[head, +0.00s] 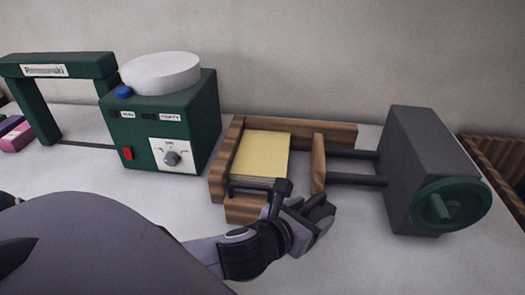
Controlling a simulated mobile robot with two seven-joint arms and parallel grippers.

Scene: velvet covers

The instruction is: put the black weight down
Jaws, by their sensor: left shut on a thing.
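My left arm comes in from the lower left, and my left gripper (308,213) is in front of the wooden press, near its front edge. It is shut on a small dark thing that I take to be the black weight (320,209). The fingers hide much of it, and its outline is hard to part from the dark gripper. I cannot tell whether it touches the table. My right gripper is not in view.
A wooden press (335,135) holds a stack of yellow sheets (262,154). Two dark rods join it to a grey block (425,150) with a green handwheel (450,205). A green machine (160,120) with a white round top stands left. The pale table is clear at the lower right.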

